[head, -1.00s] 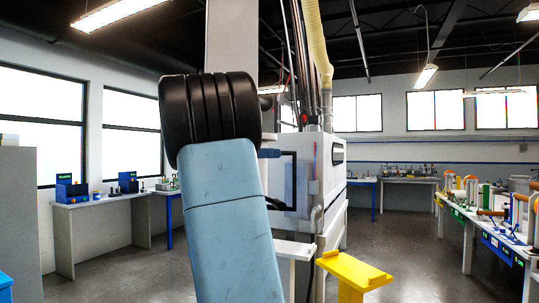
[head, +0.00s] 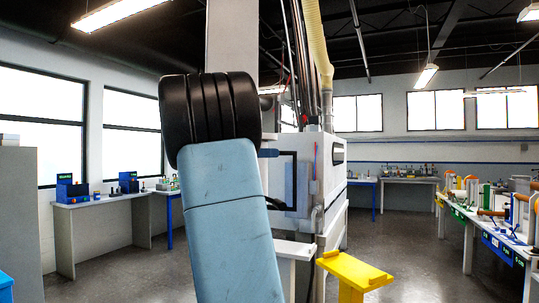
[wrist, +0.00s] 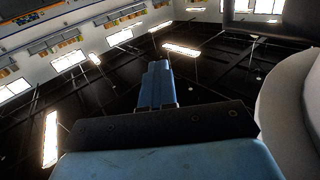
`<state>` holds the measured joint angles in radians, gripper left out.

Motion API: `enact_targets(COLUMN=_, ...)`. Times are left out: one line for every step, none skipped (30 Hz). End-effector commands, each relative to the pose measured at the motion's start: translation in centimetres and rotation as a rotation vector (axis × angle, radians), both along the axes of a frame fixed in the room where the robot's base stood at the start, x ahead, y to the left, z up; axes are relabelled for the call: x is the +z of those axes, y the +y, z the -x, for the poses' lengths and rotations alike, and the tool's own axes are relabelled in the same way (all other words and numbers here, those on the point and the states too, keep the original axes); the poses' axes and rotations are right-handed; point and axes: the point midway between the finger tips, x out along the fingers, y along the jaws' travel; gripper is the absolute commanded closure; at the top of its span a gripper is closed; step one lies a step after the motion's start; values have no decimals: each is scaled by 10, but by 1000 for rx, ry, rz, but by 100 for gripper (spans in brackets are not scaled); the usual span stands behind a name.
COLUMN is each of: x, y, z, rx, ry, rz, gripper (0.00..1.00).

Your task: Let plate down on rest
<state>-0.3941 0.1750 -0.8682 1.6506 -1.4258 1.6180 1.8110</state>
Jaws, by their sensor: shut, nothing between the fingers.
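My gripper (wrist: 157,86) shows in the wrist view as blue fingers closed together, with nothing held, against the dark ceiling. In the head view my blue arm and black joint fill the middle and the gripper cannot be made out. A yellow stand (head: 355,271) with a flat top and raised edges is at the lower right of centre; it may be the rest, but I cannot tell for sure. I cannot pick out the plate with certainty; my arm hides part of the scene.
A large white machine (head: 330,165) stands behind my arm. A bench (head: 482,235) with several devices runs along the right; another bench (head: 105,200) is at left. The floor between is clear.

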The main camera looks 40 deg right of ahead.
Motion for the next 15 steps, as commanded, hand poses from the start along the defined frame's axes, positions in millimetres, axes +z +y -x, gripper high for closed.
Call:
enact_targets(x=0, y=0, z=0, rx=0, ry=0, rz=0, gripper=100)
enact_targets(x=0, y=0, z=0, rx=0, ry=0, rz=0, gripper=100)
enact_targets(x=0, y=0, z=0, rx=0, ry=0, rz=0, gripper=100)
enact_targets(x=0, y=0, z=0, rx=0, ry=0, rz=0, gripper=97)
enact_targets(x=0, y=0, z=0, rx=0, ry=0, rz=0, gripper=94)
enact_targets(x=0, y=0, z=0, rx=0, ry=0, rz=0, gripper=90)
enact_targets(x=0, y=0, z=0, rx=0, ry=0, rz=0, gripper=87)
enact_targets(x=0, y=0, z=0, rx=0, ry=0, rz=0, gripper=84)
enact_targets(x=0, y=0, z=0, rx=0, ry=0, rz=0, gripper=80)
enact_targets(x=0, y=0, z=0, rx=0, ry=0, rz=0, gripper=78)
enact_targets(x=0, y=0, z=0, rx=0, ry=0, rz=0, gripper=75)
enact_targets(x=0, y=0, z=0, rx=0, ry=0, rz=0, gripper=71)
enact_targets(x=0, y=0, z=0, rx=0, ry=0, rz=0, gripper=68)
enact_targets(x=0, y=0, z=0, rx=0, ry=0, rz=0, gripper=65)
enact_targets(x=0, y=0, z=0, rx=0, ry=0, rz=0, gripper=61)
